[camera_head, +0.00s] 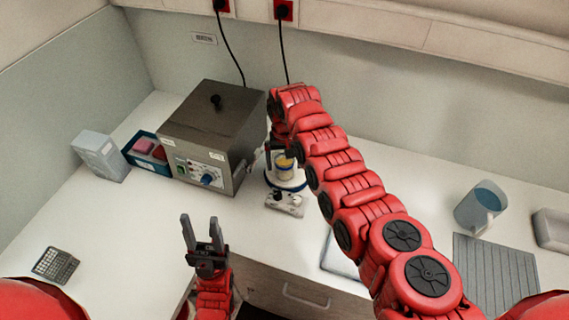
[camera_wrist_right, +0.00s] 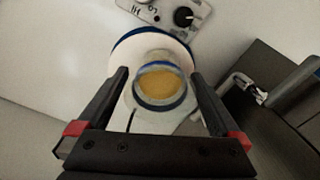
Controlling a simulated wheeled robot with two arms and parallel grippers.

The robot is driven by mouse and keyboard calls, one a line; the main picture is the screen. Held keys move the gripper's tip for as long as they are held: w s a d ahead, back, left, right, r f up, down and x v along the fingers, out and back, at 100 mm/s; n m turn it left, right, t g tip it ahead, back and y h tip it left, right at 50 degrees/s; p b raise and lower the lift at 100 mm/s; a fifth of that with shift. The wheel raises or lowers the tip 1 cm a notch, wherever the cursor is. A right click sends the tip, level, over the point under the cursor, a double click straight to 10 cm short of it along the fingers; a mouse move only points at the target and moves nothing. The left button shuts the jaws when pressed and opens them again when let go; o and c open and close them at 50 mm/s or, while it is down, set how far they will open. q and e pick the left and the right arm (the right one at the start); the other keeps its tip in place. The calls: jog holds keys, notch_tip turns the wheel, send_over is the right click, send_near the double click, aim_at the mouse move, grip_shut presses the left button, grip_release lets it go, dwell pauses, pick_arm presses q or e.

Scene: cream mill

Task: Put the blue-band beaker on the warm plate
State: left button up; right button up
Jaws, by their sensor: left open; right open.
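The blue-band beaker (camera_head: 284,168), a small clear cup with yellow-orange contents, stands upright on the warm plate. The warm plate (camera_head: 297,187) is a round white plate with a blue rim and a control panel in front. In the right wrist view the beaker (camera_wrist_right: 161,88) sits over the plate (camera_wrist_right: 124,55), between the fingers of my right gripper (camera_wrist_right: 160,76). Those fingers are open, one on each side of it, with gaps visible. In the head view my right arm partly hides the beaker and plate. My left gripper (camera_head: 199,221) is open and empty near the counter's front edge.
A grey metal box with dials (camera_head: 207,145) stands close left of the plate. A blue tray (camera_head: 145,153) and a pale box (camera_head: 99,155) are further left. A jug (camera_head: 480,208) and a ribbed mat (camera_head: 495,270) lie right. A dark rack (camera_head: 55,265) is at front left.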

notch_tip(320, 180, up, 12)
jog(key=b, duration=0.4)
jog(key=shift+f, duration=0.25)
